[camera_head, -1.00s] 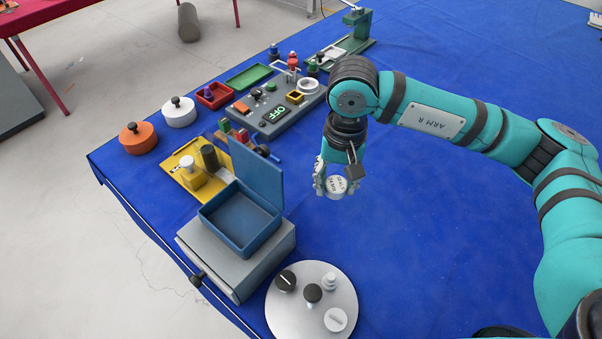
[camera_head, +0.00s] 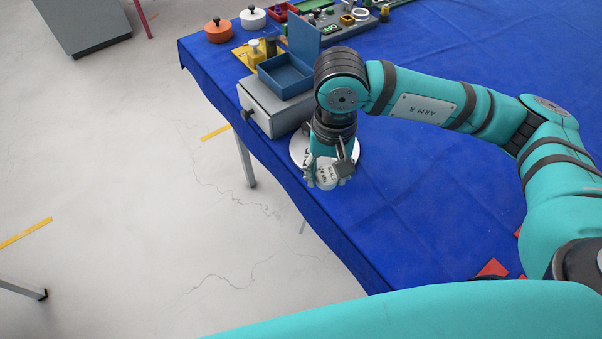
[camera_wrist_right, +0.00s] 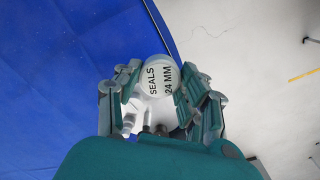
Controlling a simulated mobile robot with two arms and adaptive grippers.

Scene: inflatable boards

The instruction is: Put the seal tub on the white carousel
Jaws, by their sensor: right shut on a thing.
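The seal tub (camera_head: 325,174) is a small white round tub; its lid reads "SEALS 24 MM" in the right wrist view (camera_wrist_right: 160,80). My right gripper (camera_head: 331,167) is shut on it, with fingers on both sides, also in the right wrist view (camera_wrist_right: 158,74). The white carousel (camera_head: 297,151) is a pale round disc near the table edge. The gripper and tub overlap its near part in the head view and hide most of it. Whether the tub touches the disc cannot be told. My left gripper is not in view.
A grey drawer box (camera_head: 270,110) with an open blue box (camera_head: 285,75) on top stands just behind the carousel. The blue table's edge (camera_head: 315,222) runs close by on the left and front. The cloth to the right is mostly clear.

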